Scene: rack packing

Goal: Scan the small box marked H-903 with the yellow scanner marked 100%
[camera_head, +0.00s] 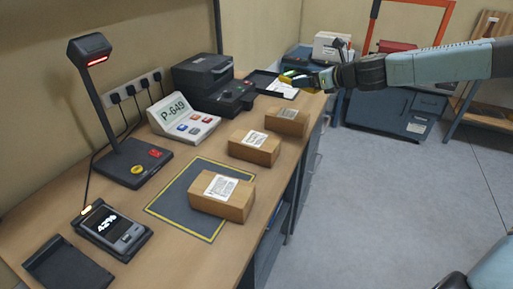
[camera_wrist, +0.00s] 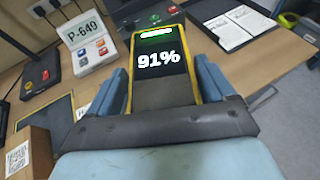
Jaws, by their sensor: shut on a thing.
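My gripper (camera_head: 312,80) is over the far end of the workbench, shut on a yellow-edged scanner (camera_head: 292,77). In the wrist view the scanner (camera_wrist: 163,70) sits between the two blue-grey fingers, and its dark screen reads 91%, with a green light above it. Three brown boxes with white labels stand on the bench: a near box (camera_head: 235,205), a middle box (camera_head: 262,155) and a far box (camera_head: 290,125). Their labels are too small to read, so I cannot tell which is H-903. No scanner marked 100% shows.
A dark scanner reading 42% (camera_head: 112,230) lies in a near cradle beside an empty dark tray (camera_head: 66,266). A stand with a red-lit head (camera_head: 92,50), a white display console (camera_head: 184,118), a dark printer (camera_head: 205,82) and a clipboard (camera_head: 280,89) line the bench.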

